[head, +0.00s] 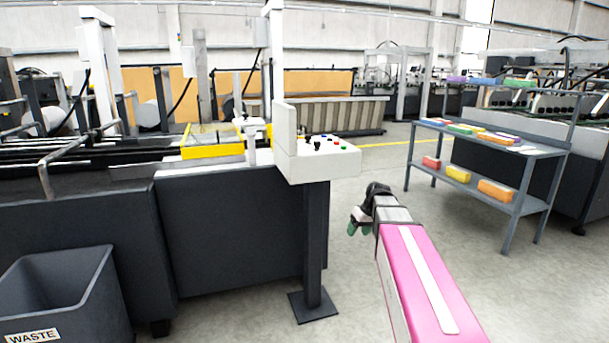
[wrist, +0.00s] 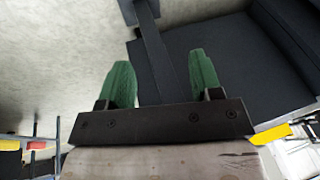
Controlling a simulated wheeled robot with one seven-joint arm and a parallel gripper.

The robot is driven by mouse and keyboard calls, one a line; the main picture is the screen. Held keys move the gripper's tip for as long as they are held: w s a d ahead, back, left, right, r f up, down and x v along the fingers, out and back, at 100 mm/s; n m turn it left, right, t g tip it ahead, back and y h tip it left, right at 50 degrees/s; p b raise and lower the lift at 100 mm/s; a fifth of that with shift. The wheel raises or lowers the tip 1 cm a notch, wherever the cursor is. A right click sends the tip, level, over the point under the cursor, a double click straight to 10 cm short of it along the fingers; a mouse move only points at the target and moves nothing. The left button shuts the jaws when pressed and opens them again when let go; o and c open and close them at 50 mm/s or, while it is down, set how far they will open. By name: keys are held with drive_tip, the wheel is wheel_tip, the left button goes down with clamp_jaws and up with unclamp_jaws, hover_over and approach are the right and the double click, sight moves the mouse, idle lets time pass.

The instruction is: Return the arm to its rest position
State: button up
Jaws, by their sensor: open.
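My gripper (head: 358,222) shows in the head view at the end of my pink arm, right of the control panel's post and above open floor. In the wrist view its two green fingers (wrist: 160,82) stand apart with nothing between them. The gripper is open and empty. Part of the gripper is hidden behind its own wrist in the head view.
A control panel (head: 335,160) stands on a dark post left of my gripper, beside the dark machine (head: 230,235). A grey waste bin (head: 60,290) is at the lower left. A shelf table (head: 545,152) with colored boxes stands at right. Floor between is clear.

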drive_tip(key=s+a+f+m+g+h, duration=0.1)
drive_tip(key=s+f+m+h, duration=0.2)
drive_tip(key=s+f, duration=1.2)
drive_tip(key=s+m, duration=0.1)
drive_tip(key=s, duration=0.2)
drive_tip(key=shift+s+a+f+g+h, duration=0.15)
drive_tip(key=shift+s+f+g+h, duration=0.15)
drive_tip(key=shift+s+f, duration=0.1)
